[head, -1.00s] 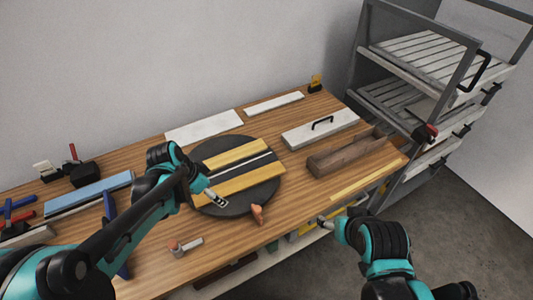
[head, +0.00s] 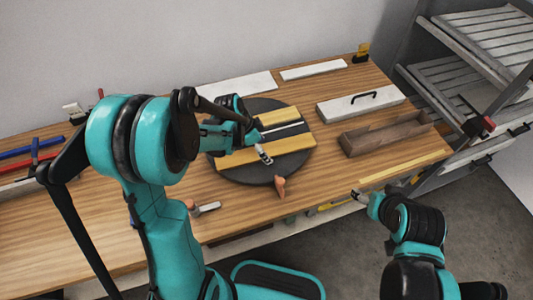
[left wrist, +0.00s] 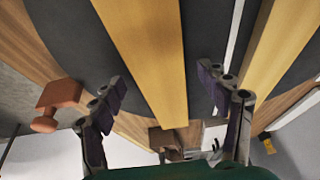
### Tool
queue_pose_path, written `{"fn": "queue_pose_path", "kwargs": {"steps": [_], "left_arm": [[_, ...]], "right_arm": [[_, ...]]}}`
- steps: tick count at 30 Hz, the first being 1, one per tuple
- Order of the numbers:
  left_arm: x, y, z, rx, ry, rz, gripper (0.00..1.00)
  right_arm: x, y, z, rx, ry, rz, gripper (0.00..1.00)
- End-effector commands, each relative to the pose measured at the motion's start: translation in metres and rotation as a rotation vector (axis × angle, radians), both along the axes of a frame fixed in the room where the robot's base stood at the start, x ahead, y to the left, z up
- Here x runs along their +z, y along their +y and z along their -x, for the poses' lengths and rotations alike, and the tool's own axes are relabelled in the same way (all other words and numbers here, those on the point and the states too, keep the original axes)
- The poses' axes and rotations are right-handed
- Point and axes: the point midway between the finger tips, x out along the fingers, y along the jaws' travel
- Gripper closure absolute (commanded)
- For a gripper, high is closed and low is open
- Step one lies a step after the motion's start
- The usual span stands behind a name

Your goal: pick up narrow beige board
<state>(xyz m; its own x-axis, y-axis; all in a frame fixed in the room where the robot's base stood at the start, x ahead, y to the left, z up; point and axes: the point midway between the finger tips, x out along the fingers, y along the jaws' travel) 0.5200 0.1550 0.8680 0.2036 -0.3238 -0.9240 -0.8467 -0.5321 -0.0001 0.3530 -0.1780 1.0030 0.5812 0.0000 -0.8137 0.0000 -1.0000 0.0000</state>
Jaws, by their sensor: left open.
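Two beige boards lie on a dark round turntable (head: 240,173): the near board (head: 285,154) and the far board (head: 280,117). A white strip and dark gap lie between them. My left gripper (head: 264,154) is open above the near board. In the left wrist view, the near board (left wrist: 150,60) runs between the open fingers (left wrist: 160,100), with no visible grip on it. The far board (left wrist: 285,50) passes to the right there. A thin beige strip (head: 405,170) lies at the table's front right. My right gripper (head: 361,196) is by the front edge; its jaws are too small to judge.
An orange handle (head: 280,186) sticks out at the turntable's near edge. A brown wooden channel (head: 385,135) and a white board with a black handle (head: 360,103) lie to the right. White boards lie behind. A grey rack (head: 470,60) stands at right.

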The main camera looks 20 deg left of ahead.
Motion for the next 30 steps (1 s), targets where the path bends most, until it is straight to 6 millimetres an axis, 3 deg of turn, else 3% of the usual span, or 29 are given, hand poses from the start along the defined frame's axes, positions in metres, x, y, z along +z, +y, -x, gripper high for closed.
{"fn": "queue_pose_path", "kwargs": {"steps": [5, 12, 23, 30], "left_arm": [[0.001, 0.000, 0.000, 0.001, 0.000, 0.000, 0.24], [0.001, 0.000, 0.000, 0.001, 0.000, 0.000, 0.85], [0.004, 0.000, 0.000, 0.001, 0.000, 0.000, 0.87], [0.031, 0.000, 0.000, 0.001, 0.000, 0.000, 0.87]], "right_arm": [[0.001, 0.000, 0.000, 0.000, 0.000, 0.000, 0.30], [0.001, 0.000, 0.000, 0.000, 0.000, 0.000, 0.30], [0.003, 0.000, 0.000, 0.000, 0.000, 0.000, 0.30], [0.017, 0.000, 0.000, 0.000, 0.000, 0.000, 0.30]]}}
